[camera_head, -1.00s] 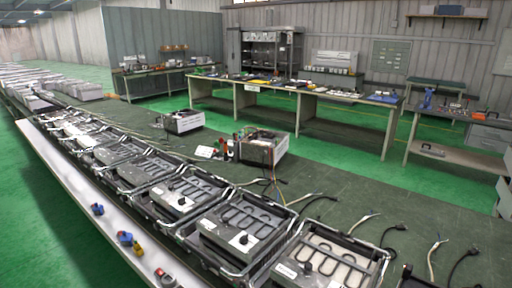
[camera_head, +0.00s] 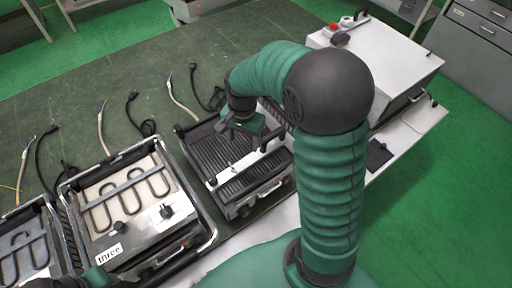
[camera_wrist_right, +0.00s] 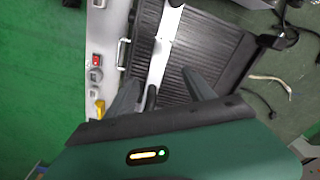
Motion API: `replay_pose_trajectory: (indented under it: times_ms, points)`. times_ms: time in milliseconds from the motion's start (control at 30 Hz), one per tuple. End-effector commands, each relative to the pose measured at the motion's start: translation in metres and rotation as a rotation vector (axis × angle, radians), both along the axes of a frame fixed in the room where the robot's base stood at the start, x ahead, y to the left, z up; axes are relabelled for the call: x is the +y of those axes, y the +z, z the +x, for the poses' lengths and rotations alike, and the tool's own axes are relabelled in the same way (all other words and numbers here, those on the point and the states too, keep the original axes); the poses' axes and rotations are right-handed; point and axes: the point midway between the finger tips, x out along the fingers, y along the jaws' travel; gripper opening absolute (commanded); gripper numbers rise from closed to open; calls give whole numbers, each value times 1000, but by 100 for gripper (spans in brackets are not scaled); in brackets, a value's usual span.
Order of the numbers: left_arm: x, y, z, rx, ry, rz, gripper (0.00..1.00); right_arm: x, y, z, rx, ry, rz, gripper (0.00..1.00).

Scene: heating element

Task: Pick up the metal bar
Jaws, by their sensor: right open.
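The metal bar (camera_head: 236,167) is a pale flat strip lying across a dark ribbed grill plate (camera_head: 212,150), with a black handle near its far end. In the right wrist view the bar (camera_wrist_right: 165,45) runs between my fingers, its black handle (camera_wrist_right: 152,97) partly hidden by the gripper body. My right gripper (camera_head: 243,124) is above the plate, close to the bar; in the wrist view its two grey fingers (camera_wrist_right: 163,88) are apart, one on each side of the bar. Part of my left arm's end (camera_head: 100,277) shows at the bottom left; its fingers are not clear.
A heating unit labelled "three" (camera_head: 125,255) stands left of the grill. A white box (camera_head: 385,62) with a red button stands at the right. Loose cables (camera_head: 102,128) lie on the dark green surface (camera_head: 80,105) behind, which is otherwise mostly clear.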

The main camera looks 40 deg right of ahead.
Motion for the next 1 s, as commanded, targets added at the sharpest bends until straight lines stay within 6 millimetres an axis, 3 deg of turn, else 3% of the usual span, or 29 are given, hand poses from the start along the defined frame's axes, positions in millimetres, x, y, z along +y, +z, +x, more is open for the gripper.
replay_pose_trajectory:
  times_ms: [33,100,200,600,767,1000]
  points:
    - [0,6,0,1,0,0,36,-24,10,5,18,-171,11,62]
    - [0,8,-1,1,0,0,36,-45,17,6,38,-352,22,62]
    - [0,7,-1,1,0,0,36,-58,13,5,53,-471,28,62]
    - [0,4,-1,1,0,0,36,-54,-84,9,60,-474,24,62]
    - [0,5,0,1,0,0,36,-56,-100,9,54,-474,25,62]
    - [0,8,-1,1,0,0,36,-57,-142,12,57,-473,25,62]
